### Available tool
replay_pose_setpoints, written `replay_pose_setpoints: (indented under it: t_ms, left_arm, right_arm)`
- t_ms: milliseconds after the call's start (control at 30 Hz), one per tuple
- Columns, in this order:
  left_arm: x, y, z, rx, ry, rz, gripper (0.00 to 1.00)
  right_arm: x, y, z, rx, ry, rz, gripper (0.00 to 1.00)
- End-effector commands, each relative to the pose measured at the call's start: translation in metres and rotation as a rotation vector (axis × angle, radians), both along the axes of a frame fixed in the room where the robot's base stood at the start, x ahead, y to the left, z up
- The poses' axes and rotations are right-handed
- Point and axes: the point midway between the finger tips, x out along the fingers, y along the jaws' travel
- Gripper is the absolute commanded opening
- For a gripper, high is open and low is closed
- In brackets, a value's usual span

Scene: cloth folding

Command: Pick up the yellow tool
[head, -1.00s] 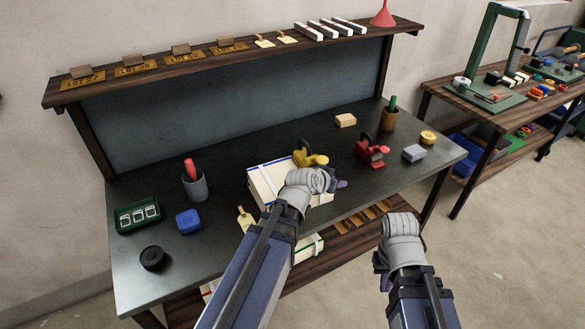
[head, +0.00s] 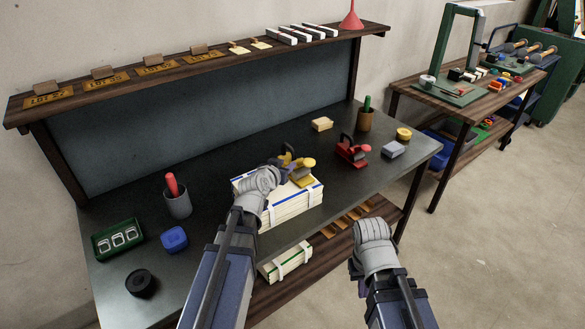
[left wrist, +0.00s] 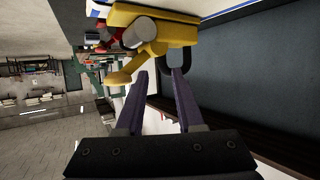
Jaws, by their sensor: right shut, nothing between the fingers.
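The yellow tool (head: 299,172), a hand plane with a dark loop handle, sits on top of a stack of white boxes (head: 292,208) at the bench's front. My left gripper (head: 287,156) is at the tool's upper left side. In the left wrist view the yellow tool (left wrist: 155,35) lies just beyond my left gripper (left wrist: 160,74), whose purple fingers are apart with nothing clearly between them. The dark loop handle is close to one fingertip; I cannot tell whether they touch. My right gripper (head: 361,287) is low in front of the bench, mostly hidden by its own wrist, and shut.
A red plane (head: 352,152) and a grey block (head: 393,149) stand right of the boxes. A grey cup (head: 177,198), blue item (head: 174,239) and green tray (head: 118,240) are on the left. The bench (head: 215,165) is clear behind the boxes.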

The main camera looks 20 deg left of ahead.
Motion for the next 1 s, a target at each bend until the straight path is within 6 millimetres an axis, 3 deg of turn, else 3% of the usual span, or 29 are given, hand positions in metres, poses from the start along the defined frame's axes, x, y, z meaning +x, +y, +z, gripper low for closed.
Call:
replay_pose_setpoints:
  t_ms: [100, 367, 667, 900, 1000]
  left_arm:
    - [0.014, -0.001, -0.006, 0.001, 0.0, -0.002, 0.37]
    - [0.023, -0.001, -0.008, 0.002, 0.001, -0.001, 0.37]
    - [0.062, -0.001, -0.022, 0.001, 0.001, -0.001, 0.37]
    - [0.062, -0.002, -0.021, 0.001, 0.001, 0.0, 0.37]
    - [0.062, -0.002, -0.021, 0.001, 0.001, 0.0, 0.27]
  right_arm:
    - [0.0, 0.0, -0.006, 0.0, 0.0, 0.0, 0.0]
    - [0.0, 0.0, -0.008, 0.0, 0.0, 0.0, 0.0]
    - [0.0, 0.0, -0.022, 0.0, 0.0, 0.0, 0.0]
    - [0.0, 0.0, -0.021, 0.0, 0.0, 0.0, 0.0]
    - [0.0, 0.0, -0.021, 0.0, 0.0, 0.0, 0.0]
